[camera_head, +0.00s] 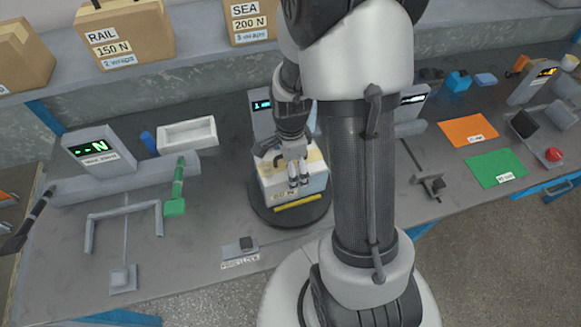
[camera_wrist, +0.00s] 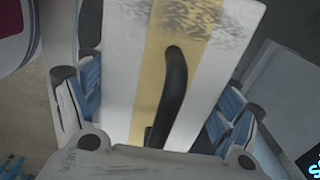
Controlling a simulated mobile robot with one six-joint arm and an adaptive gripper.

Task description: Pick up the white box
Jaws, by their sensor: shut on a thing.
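The white box (camera_head: 316,180) has a pale yellow band over its top and stands on a dark round plate (camera_head: 262,212) on the bench. My gripper (camera_head: 298,184) reaches down over the box from above. In the wrist view the white box (camera_wrist: 118,70) fills the middle, with a tan strip and a dark curved piece along it. My gripper's blue-grey fingers (camera_wrist: 160,105) lie along its left and right sides, shut on it. I cannot tell any gap between the box and the plate. My arm hides part of the bench behind it.
A lit display (camera_head: 95,150) and a white open tray (camera_head: 187,134) stand left of the box. A green clamp-like piece (camera_head: 175,205) is nearer. Orange (camera_head: 468,131) and green mats (camera_head: 495,168) lie at right. Cardboard boxes (camera_head: 125,35) sit on the shelf behind.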

